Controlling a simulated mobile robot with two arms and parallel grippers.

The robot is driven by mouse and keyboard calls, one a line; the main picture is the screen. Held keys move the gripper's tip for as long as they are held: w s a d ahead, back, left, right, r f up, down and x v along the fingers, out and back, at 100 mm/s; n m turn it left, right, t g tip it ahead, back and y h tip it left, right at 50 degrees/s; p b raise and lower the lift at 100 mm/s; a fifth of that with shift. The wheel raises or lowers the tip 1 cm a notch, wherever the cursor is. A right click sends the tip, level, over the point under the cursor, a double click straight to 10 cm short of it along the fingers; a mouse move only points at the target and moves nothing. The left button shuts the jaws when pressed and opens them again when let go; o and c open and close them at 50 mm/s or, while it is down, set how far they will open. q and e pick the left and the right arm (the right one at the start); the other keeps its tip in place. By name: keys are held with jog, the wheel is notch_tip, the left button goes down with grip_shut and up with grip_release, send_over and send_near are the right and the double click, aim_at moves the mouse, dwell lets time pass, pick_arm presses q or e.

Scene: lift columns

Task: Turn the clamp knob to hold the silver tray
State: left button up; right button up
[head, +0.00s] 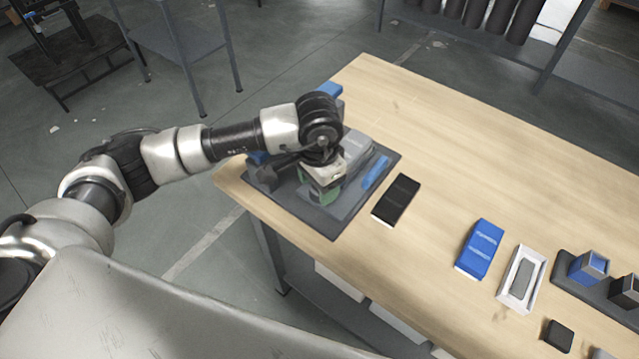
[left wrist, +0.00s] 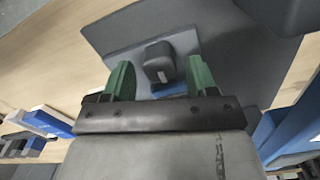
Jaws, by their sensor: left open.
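My left gripper (head: 318,196) is over the dark grey fixture plate (head: 330,222) at the table's left end. Its two green fingers are open in the left wrist view (left wrist: 160,78). A dark, blocky knob (left wrist: 159,63) with a small pale mark lies just ahead of and between the fingertips, with gaps on both sides. In the head view the arm and gripper cover much of the fixture, and I cannot make out the knob there. A light grey, tray-like piece (head: 356,147) lies behind the gripper; I cannot tell whether it is clamped. My right gripper is not in view.
A blue bar (head: 376,173) lies on the fixture. A black box (head: 396,201), a blue box (head: 480,248) and a white tray (head: 523,277) sit to the right on the wooden table (head: 440,140). The table's back middle is clear.

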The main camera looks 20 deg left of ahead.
pick_arm(q)
jog(key=shift+r+p, duration=0.65)
jog(key=shift+r, duration=2.15)
